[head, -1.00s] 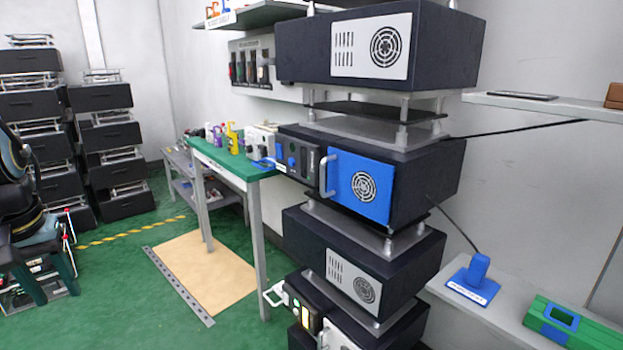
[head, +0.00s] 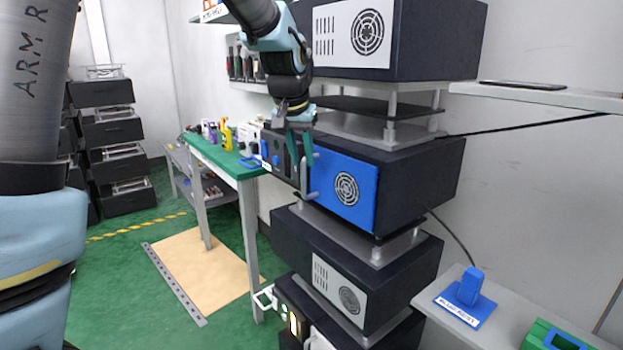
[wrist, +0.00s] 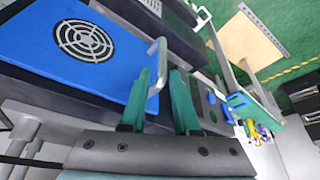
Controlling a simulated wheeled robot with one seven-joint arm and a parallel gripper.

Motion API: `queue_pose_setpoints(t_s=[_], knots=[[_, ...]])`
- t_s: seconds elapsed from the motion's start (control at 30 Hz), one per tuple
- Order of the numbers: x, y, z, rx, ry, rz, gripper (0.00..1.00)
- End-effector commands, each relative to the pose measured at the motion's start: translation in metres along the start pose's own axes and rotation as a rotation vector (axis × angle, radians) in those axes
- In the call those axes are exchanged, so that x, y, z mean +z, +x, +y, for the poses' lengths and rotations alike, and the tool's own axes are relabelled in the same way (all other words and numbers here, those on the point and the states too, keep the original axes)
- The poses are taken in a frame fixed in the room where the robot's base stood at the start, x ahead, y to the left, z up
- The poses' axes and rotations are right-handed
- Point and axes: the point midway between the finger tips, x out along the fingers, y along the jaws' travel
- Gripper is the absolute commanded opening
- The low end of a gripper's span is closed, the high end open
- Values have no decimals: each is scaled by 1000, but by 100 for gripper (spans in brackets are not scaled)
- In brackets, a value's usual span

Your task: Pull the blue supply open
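The blue supply (head: 343,186) is a dark box in the stack, with a bright blue side panel and a round fan grille. Its blue side also shows in the wrist view (wrist: 85,50). A light metal handle (wrist: 157,60) stands out at the edge of its dark front; in the head view its lower part (head: 305,183) shows below my fingers. My gripper (head: 301,155) is at this handle, fingers pointing down. In the wrist view my gripper (wrist: 161,78) is open, its teal fingers on either side of the handle bar, which lies closer to the left finger. Contact cannot be told.
Similar dark boxes stand above (head: 353,40) and below (head: 345,265) the supply. A green-topped bench (head: 225,160) is to the left. A shelf on the right holds a blue stand (head: 468,298) and a green box (head: 560,338). Floor in front is open.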

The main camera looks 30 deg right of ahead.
Motion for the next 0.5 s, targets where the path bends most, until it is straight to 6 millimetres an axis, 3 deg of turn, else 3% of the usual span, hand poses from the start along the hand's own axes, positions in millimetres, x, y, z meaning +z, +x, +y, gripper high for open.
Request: queue_pose_setpoints(t_s=[0.23, 0.5], knots=[[1, 47, 0, 0, 0, -6, 30], [1, 74, 0, 0, 0, -2, 30]])
